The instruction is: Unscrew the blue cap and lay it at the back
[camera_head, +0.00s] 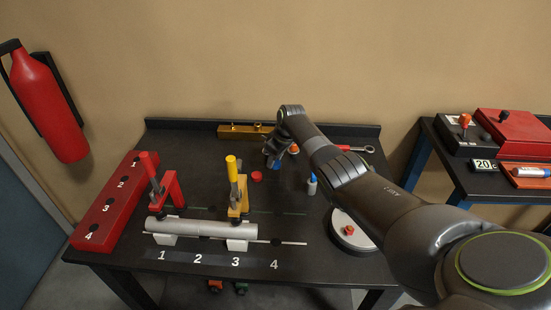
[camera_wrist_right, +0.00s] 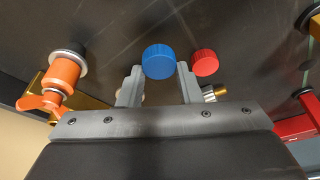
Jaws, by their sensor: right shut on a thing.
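The blue cap (camera_wrist_right: 158,62) is between the two fingertips of my right gripper (camera_wrist_right: 159,74), which is shut on it. In the head view my right gripper (camera_head: 273,154) is over the back middle of the table, and its fingers are small and partly hidden. A red cap (camera_head: 257,176) is on the dark table to the left of the gripper. In the right wrist view the red cap (camera_wrist_right: 205,62) shows just right of the blue one. A small white bottle with a blue top (camera_head: 312,184) stands to the right. My left gripper is not in view.
A brass block (camera_head: 240,131) lies along the back edge. An orange-handled fitting (camera_wrist_right: 62,80) is close beside the gripper. A wrench (camera_head: 350,149) lies at back right.

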